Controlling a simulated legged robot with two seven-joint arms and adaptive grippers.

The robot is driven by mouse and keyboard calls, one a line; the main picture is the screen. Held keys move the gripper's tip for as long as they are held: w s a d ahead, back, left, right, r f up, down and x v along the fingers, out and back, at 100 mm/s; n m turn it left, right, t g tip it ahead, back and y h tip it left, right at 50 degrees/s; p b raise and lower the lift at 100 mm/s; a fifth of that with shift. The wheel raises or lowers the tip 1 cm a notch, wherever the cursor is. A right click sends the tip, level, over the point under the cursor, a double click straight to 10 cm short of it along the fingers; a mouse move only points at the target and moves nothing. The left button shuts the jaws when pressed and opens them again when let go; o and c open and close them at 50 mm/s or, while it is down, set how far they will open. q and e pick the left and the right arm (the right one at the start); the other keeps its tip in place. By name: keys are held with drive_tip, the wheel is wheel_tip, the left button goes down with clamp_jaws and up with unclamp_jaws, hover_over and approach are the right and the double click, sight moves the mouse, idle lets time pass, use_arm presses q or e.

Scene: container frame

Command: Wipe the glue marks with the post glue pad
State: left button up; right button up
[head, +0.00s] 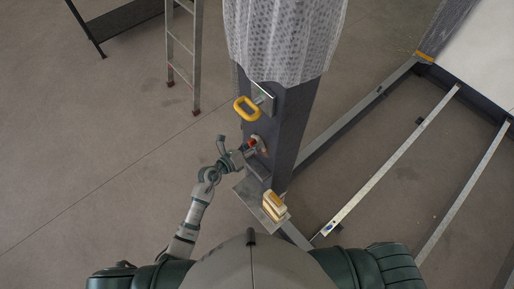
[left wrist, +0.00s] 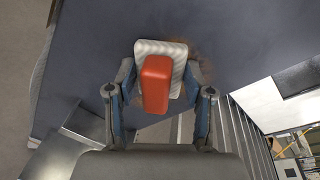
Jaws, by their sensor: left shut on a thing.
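My left gripper (head: 244,152) is shut on the post glue pad, with a finger on each side of it. In the left wrist view the pad (left wrist: 178,50) has a red-orange grip and a pale ribbed body. The pad is at the dark face of the post (head: 279,140); I cannot tell whether it touches. Brownish glue marks (left wrist: 207,47) show beside and behind the pad, which hides part of them. My right gripper is not in view.
A yellow and cream block-like item (head: 274,207) stands at the post's foot. Translucent wrap (head: 285,40) covers the post's top. A ladder (head: 184,55) stands at the back left; metal rails (head: 395,160) lie right.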

use_arm(q)
drive_tip(key=shift+w+a, duration=0.7)
drive_tip(key=shift+w, duration=0.3)
drive_tip(key=shift+s+a, duration=0.1)
drive_tip(key=shift+s+a, duration=0.2)
drive_tip(key=shift+a, duration=0.05)
drive_tip(key=shift+f+p+v, duration=0.15)
drive_tip(key=shift+f+v, duration=0.1)
drive_tip(key=shift+v, duration=1)
drive_tip(key=shift+f+p+v, duration=0.15)
drive_tip(key=shift+f+v, duration=0.05)
drive_tip(key=shift+v, duration=1.1)
drive_tip(key=shift+a, duration=0.2)
drive_tip(key=shift+f+v, duration=0.1)
drive_tip(key=shift+v, duration=0.55)
drive_tip(key=shift+f+v, duration=0.15)
drive_tip(key=shift+v, duration=0.55)
drive_tip(key=shift+a, duration=0.1)
